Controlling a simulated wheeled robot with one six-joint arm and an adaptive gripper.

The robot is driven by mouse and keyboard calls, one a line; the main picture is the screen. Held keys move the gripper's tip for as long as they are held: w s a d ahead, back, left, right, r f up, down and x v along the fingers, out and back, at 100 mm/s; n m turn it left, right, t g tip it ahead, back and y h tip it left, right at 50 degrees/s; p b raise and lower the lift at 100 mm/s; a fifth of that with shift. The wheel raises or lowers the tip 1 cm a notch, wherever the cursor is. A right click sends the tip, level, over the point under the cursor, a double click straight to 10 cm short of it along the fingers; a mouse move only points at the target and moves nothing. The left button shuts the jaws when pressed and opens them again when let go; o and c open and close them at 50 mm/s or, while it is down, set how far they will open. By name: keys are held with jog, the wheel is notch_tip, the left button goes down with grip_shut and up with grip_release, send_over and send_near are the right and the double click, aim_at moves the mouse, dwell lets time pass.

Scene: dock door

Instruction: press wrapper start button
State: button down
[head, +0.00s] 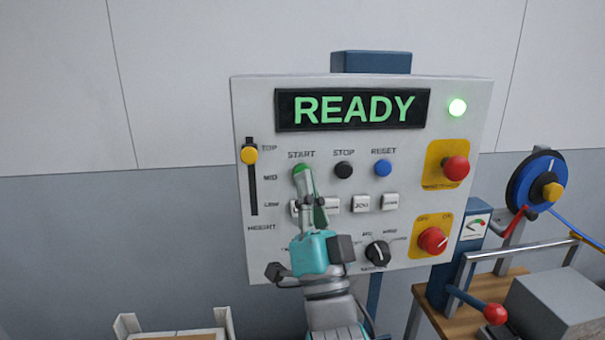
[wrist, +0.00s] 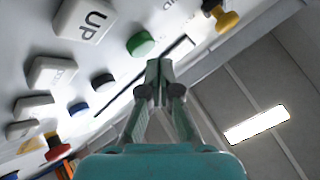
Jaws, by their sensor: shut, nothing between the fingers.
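The control panel (head: 330,245) is a light grey box on a stand, with a lit "READY" display (head: 352,109). The green start button (head: 300,168) sits under the word "START", partly covered by my fingertips in the head view. In the wrist view the green button (wrist: 141,44) shows whole, just up and left of the fingertips. My gripper (head: 307,180) is shut and empty, its tips close in front of the button. In the wrist view the gripper (wrist: 158,70) shows its tips together, with a small gap to the button; depth is hard to judge.
A black stop button (head: 343,169) and blue reset button (head: 382,168) sit right of start. A yellow height slider (head: 249,155) is at left. Red knobs (head: 455,169) (head: 432,240) and a black dial (head: 377,253) are nearby. A strapping bench (head: 480,290) stands right.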

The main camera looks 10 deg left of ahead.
jog(key=shift+w, duration=0.1)
dwell(0.6)
jog(key=shift+w+a, duration=0.1)
jog(key=shift+w, duration=0.2)
jog(key=shift+w+a, duration=0.15)
jog(key=shift+w, duration=0.35)
dwell(0.8)
jog(key=shift+s, duration=0.1)
jog(key=shift+s+d, duration=0.25)
jog(key=shift+s, duration=0.55)
